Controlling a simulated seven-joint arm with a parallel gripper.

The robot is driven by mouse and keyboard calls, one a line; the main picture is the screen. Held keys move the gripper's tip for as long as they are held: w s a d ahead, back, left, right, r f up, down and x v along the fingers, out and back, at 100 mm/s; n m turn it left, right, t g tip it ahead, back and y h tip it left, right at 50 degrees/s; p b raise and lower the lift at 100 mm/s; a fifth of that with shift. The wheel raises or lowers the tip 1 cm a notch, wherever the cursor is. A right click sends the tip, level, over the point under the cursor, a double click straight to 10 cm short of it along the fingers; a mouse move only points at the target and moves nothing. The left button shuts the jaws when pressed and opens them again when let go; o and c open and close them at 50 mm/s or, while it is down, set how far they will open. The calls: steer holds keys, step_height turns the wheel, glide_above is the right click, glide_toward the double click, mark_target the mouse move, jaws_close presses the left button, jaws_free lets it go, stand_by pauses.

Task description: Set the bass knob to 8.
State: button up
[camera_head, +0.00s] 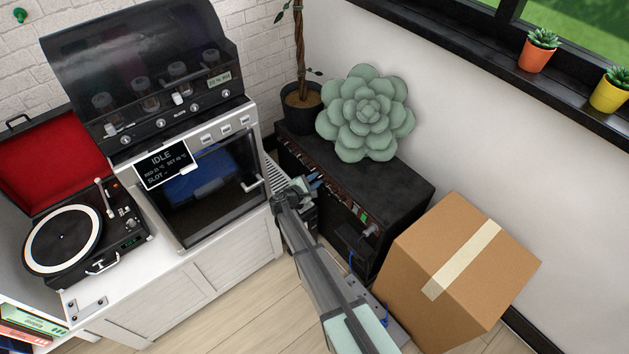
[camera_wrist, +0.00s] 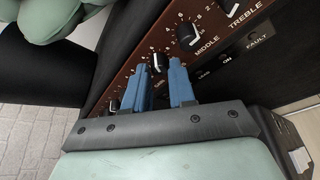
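The black amplifier (camera_head: 400,180) stands against the wall, and its brown control panel (camera_wrist: 215,48) fills the upper wrist view. The bass knob (camera_wrist: 160,62), black with a pale pointer and a ring of numbers, shows between and just beyond my fingertips. Its label is partly covered, and its exact setting is too small to read. My gripper (camera_wrist: 159,70) has two blue fingers, apart, one on each side of this knob; I see no clear contact. In the head view my gripper (camera_head: 308,187) is at the amplifier's front, where the knobs are hard to make out.
The middle knob (camera_wrist: 188,38) and treble knob (camera_wrist: 229,6) are close by on the right, and another knob (camera_wrist: 113,105) is on the left. A succulent (camera_head: 365,115) sits on the amplifier. A cardboard box (camera_head: 440,285) stands to the right, an oven cabinet (camera_head: 215,190) to the left.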

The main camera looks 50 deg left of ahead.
jaws_close()
steer(key=m+y, duration=0.1)
steer(key=m, duration=0.1)
steer(key=m+t+y, duration=0.1)
steer(key=m, duration=0.1)
steer(key=shift+d+f, duration=0.1)
steer(key=shift+f, duration=0.1)
steer(key=m+t, duration=0.1)
steer(key=m, duration=0.1)
steer(key=m+y, duration=0.1)
steer(key=m, duration=0.2)
steer(key=shift+f+m+t, duration=0.15)
steer(key=shift+m+t, duration=0.15)
steer(key=shift+t, duration=0.1)
stand_by(0.5)
steer(key=shift+o, duration=2.1)
jaws_free()
